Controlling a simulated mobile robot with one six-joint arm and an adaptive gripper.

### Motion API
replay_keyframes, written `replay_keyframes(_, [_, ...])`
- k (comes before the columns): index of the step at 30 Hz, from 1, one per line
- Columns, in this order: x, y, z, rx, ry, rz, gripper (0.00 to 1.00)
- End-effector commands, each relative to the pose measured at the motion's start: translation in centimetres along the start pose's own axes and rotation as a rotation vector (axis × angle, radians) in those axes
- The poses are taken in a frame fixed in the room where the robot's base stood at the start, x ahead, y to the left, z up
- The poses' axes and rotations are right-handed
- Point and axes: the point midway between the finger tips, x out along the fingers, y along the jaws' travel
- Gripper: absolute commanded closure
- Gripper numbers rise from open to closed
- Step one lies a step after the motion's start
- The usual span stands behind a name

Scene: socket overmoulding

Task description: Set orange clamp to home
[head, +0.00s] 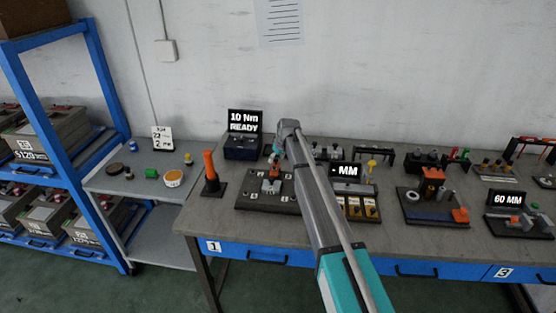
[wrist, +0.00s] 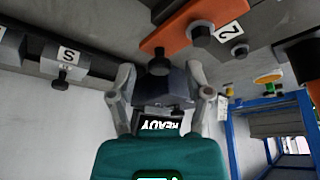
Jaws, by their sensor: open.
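An orange clamp bar (wrist: 190,30) shows at the top of the wrist view, beside a white tag marked 2, with a dark bolt head on it and a dark knob (wrist: 158,62) near its lower left end. In the head view a small orange part (head: 273,160) shows on the dark fixture plate (head: 262,203), partly hidden by my arm. My gripper (wrist: 161,78) is open, its two grey fingers spread either side of the knob in the picture. I cannot tell whether they touch it. In the head view my gripper (head: 277,150) hangs over the fixture plate's back part.
A box with a "10 Nm READY" display (head: 243,146) stands behind the fixture. An orange-handled tool (head: 210,168) stands to its left. An "MM" display (head: 346,171) and gauge blocks (head: 354,207) lie to the right. A blue shelf rack (head: 75,185) stands at the left.

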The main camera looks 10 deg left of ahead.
Motion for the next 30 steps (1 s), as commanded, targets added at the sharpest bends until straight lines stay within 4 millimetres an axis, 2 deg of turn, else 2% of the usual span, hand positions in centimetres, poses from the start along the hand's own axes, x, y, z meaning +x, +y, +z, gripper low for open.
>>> replay_keyframes(4, [0.0, 0.0, 0.0, 0.000, 0.000, 0.000, 0.35])
replay_keyframes(12, [0.0, -0.1, 0.0, -0.001, 0.000, 0.000, 0.86])
replay_keyframes(15, [0.0, -0.1, 0.0, -0.001, 0.000, 0.000, 1.00])
replay_keyframes(23, [-0.1, -0.2, 0.1, -0.001, 0.000, -0.001, 1.00])
replay_keyframes(30, [-0.7, -1.9, 1.7, -0.002, 0.000, -0.001, 1.00])
